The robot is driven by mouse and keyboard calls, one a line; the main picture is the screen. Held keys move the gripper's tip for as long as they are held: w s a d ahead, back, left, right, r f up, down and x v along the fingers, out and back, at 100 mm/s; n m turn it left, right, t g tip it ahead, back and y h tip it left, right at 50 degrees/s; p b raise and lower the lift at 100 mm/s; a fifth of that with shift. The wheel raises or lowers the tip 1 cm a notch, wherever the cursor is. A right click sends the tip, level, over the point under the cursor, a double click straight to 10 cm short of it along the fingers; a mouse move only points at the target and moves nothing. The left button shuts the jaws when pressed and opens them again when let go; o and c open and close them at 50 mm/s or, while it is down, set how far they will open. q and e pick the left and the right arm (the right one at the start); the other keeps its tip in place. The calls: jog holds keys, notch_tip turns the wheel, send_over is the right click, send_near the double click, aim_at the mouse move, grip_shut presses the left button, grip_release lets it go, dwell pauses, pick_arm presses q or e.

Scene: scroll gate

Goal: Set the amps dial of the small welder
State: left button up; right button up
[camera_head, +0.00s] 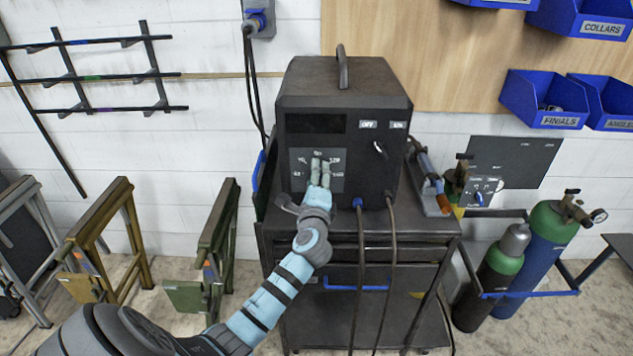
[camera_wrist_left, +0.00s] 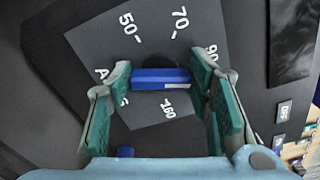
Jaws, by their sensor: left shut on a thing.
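The small welder (camera_head: 345,92) is a dark box with a handle on top, standing on a cart. Its grey dial plate (camera_head: 298,180) is on the front, with white numbers around the dial. In the left wrist view the amps dial (camera_wrist_left: 160,80) shows a blue bar grip; 50, 70, 90 and 160 are readable around it. My left gripper (camera_head: 321,170) reaches the plate from the front and hides the dial in the head view. Its two fingers (camera_wrist_left: 161,84) are shut on the ends of the blue bar. Which number the dial points at cannot be told. My right gripper is not in view.
The dark cart (camera_head: 440,226) has a blue handle. Two cables hang from the welder's front. A torch (camera_head: 430,172) lies right of the welder. Gas cylinders (camera_head: 497,270) stand at right. Blue bins (camera_head: 545,98) hang on the wall. Metal frames (camera_head: 125,235) stand at left.

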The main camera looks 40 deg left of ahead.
pick_arm(q)
jog(key=shift+f+n+b, duration=0.2)
jog(key=shift+n+b, duration=1.55)
jog(key=shift+n, duration=1.75)
jog(key=shift+f+n+b, duration=0.2)
jog(key=shift+n+b, duration=1.5)
jog(key=shift+n, duration=1.8)
jog(key=o, duration=1.1)
jog(key=shift+w, duration=0.1)
jog(key=shift+o, duration=0.2)
jog(key=v, duration=1.2)
